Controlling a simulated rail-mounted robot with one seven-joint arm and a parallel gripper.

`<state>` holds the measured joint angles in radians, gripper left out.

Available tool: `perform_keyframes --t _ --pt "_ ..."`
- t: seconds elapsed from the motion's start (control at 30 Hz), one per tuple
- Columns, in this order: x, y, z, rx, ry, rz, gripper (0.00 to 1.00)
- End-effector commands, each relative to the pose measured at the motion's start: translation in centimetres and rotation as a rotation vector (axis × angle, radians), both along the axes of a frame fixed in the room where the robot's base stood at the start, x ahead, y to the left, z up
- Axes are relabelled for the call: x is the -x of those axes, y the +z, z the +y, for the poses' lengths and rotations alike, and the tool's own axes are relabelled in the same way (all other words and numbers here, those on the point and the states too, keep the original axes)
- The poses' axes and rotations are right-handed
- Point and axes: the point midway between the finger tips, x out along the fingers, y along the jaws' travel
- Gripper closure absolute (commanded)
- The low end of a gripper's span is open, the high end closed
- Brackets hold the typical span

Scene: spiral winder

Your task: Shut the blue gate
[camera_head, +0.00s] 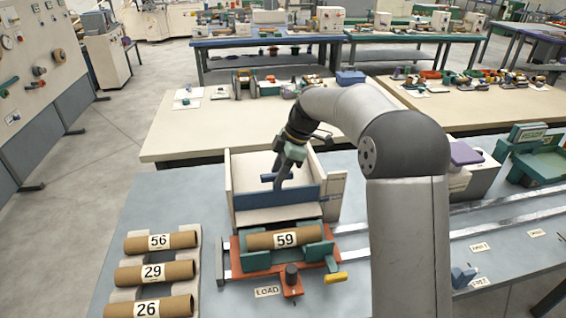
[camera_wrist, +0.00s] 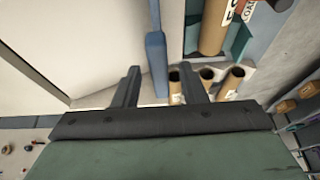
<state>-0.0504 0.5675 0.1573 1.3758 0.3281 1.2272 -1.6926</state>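The blue gate (camera_head: 254,201) is a low dark-blue panel across the cream box, between its side walls, behind the orange carriage. A small blue piece, perhaps its handle, shows just above it beside my gripper. In the wrist view, the blue gate (camera_wrist: 157,45) is a narrow upright bar whose near end lies between my two fingers. My gripper (camera_head: 279,184) points down at the gate; its fingers (camera_wrist: 158,72) are apart, with gaps seen on both sides of the bar. Whether a finger touches the gate I cannot tell.
The orange carriage (camera_head: 234,268) holds a tube marked 59 (camera_head: 262,243) in front of the box (camera_head: 240,171). Several tubes lie on a rack (camera_head: 190,240) at the left. Metal rails (camera_head: 480,217) run right. Grey table (camera_head: 160,200) is bare at left.

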Motion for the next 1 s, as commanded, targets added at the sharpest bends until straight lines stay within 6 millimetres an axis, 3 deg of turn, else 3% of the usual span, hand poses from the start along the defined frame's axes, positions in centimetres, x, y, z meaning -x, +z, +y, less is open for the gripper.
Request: perform_keyframes --t 0.17,0.7,1.0 --pt "-0.2 1.8 -0.8 0.0 -0.001 -0.005 0.62" --pt "-1.1 13.4 -5.4 0.0 -0.002 -0.004 0.62" --pt "-1.3 15.9 -6.5 0.0 -0.001 -0.001 0.62"
